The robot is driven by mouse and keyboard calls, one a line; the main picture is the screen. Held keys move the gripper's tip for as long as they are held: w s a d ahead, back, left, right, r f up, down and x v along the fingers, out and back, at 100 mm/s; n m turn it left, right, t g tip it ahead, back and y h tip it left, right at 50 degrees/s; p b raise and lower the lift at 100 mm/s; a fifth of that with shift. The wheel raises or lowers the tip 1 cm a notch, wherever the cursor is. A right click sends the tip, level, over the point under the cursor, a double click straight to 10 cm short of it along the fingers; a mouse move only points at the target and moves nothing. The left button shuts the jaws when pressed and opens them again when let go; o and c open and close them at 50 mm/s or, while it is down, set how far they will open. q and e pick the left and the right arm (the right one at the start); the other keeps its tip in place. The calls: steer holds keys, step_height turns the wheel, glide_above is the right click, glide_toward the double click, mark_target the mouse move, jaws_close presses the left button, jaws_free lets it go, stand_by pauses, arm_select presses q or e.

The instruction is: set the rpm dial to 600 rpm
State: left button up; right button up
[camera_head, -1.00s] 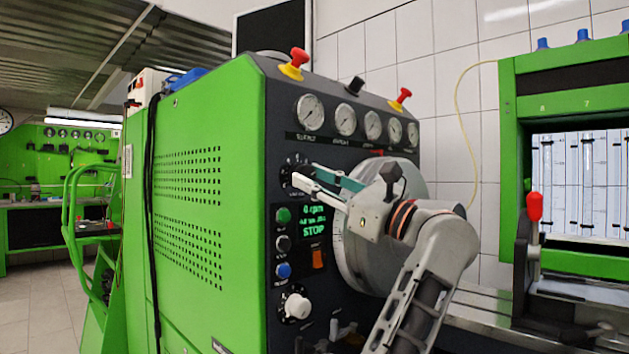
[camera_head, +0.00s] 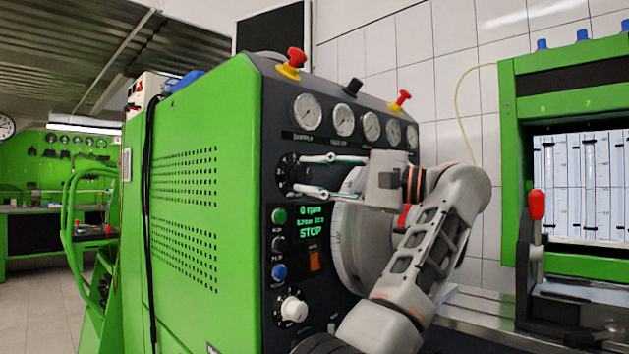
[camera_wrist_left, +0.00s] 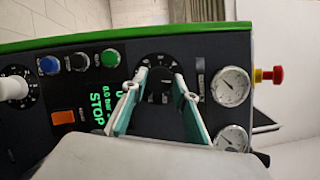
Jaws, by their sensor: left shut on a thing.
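The rpm dial (camera_head: 287,172), a black round knob with a white scale around it, sits on the dark control panel below the gauges. In the left wrist view the dial (camera_wrist_left: 158,86) lies between the fingertips. My left gripper (camera_head: 299,174) is shut on the dial, one finger above the other in the head view. Its fingers (camera_wrist_left: 162,76) also show in the left wrist view, on either side of the knob. The fingers hide part of the dial, and I cannot read its setting. The green display (camera_head: 311,221) reads 0 rpm and STOP. My right gripper is not in view.
Green, black and blue buttons (camera_head: 280,272), an orange switch (camera_head: 315,261) and a white knob (camera_head: 294,309) lie below the dial. Pressure gauges (camera_head: 307,111) line the panel above. A large grey disc (camera_head: 350,250) stands behind my left arm. A red-handled lever (camera_head: 536,206) is at right.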

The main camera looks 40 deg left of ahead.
arm_select(q)
steer(key=shift+n+h, duration=0.3)
steer(key=shift+n, duration=1)
steer(key=o, duration=1.1)
steer(key=shift+r, duration=0.1)
